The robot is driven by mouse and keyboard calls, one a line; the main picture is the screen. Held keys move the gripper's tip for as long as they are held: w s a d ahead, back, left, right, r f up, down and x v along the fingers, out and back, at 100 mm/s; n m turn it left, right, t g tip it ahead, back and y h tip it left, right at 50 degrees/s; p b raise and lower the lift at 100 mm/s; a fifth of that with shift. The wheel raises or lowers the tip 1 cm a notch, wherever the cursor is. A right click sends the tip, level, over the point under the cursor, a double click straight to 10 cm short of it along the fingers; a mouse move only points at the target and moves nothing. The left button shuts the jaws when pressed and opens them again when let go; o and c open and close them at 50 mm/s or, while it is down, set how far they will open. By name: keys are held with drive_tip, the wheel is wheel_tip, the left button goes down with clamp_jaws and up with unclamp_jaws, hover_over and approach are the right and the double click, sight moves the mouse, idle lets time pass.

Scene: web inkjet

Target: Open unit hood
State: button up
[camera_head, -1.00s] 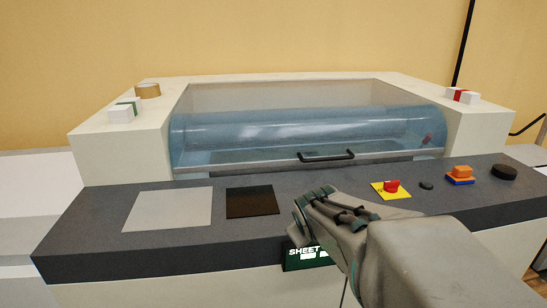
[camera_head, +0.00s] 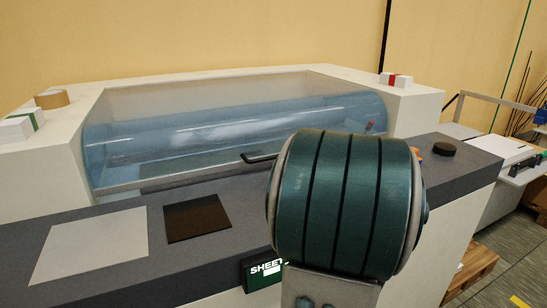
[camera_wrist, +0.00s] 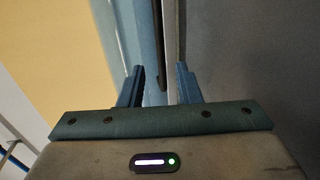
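The unit hood (camera_head: 220,125) is a clear blue curved cover, lowered across the opening of the cream machine (camera_head: 50,170). Its black handle (camera_head: 259,157) sits on the pale front rim, and its right part is hidden behind my arm in the head view. In the wrist view my gripper (camera_wrist: 161,72) is open, its two blue-green fingers apart. The dark handle (camera_wrist: 159,45) shows in line with the gap between them, close to the fingertips. I cannot tell whether they touch it. The hood's blue edge (camera_wrist: 143,30) runs alongside. The head view hides my gripper.
The dark grey counter (camera_head: 110,200) holds a pale plate (camera_head: 92,243), a dark square (camera_head: 197,218) and a black knob (camera_head: 444,149). A lit "SHEET" sign (camera_head: 262,272) is on the front.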

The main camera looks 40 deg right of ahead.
drive_tip(key=x, duration=1.1)
drive_tip(key=shift+w+f, duration=0.1)
drive_tip(key=shift+w, duration=0.1)
drive_tip(key=shift+p, duration=0.3)
clamp_jaws()
